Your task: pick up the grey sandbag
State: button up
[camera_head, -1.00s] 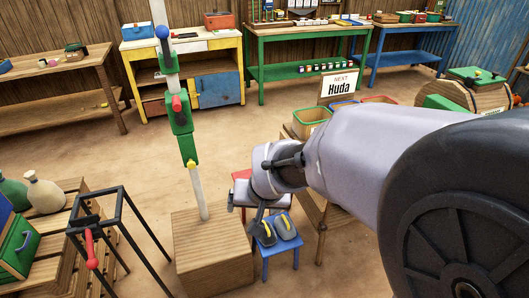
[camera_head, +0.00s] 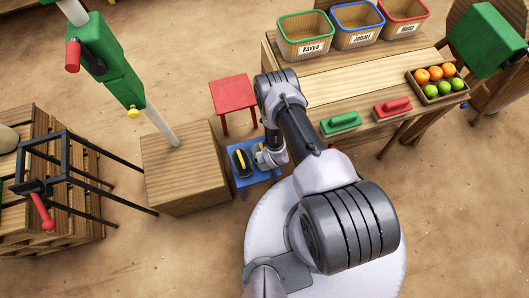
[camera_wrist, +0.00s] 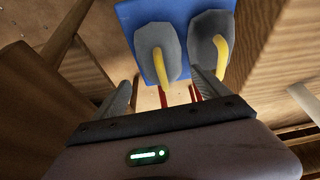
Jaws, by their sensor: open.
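Two grey sandbags with yellow handles lie side by side on a small blue stool (camera_head: 262,177). In the wrist view one sandbag (camera_wrist: 171,63) is left of centre, just beyond my fingertips, and the other sandbag (camera_wrist: 210,28) is to its right. The stool top (camera_wrist: 143,18) shows around them. In the head view the left sandbag (camera_head: 239,168) is clear, while my gripper (camera_head: 270,157) mostly covers the other. In the wrist view my gripper (camera_wrist: 164,84) is open and empty, its fingers spread to both sides of the left bag's handle. Contact cannot be told.
A wooden block (camera_head: 185,175) with a post stands left of the blue stool. A red stool (camera_head: 233,94) is behind it. A wooden table (camera_head: 350,82) with labelled baskets and a fruit tray (camera_head: 437,84) is at right. A black frame (camera_head: 75,140) stands at left.

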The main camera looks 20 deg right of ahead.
jog(key=b+x, duration=0.2)
jog(key=x, duration=0.3)
jog(key=shift+f, duration=0.25)
jog(key=b+x, duration=0.4)
jog(key=x, duration=0.1)
jog(key=shift+a+f, duration=0.15)
jog(key=shift+f, duration=0.05)
jog(key=shift+r, duration=0.15)
jog(key=c, duration=1.8)
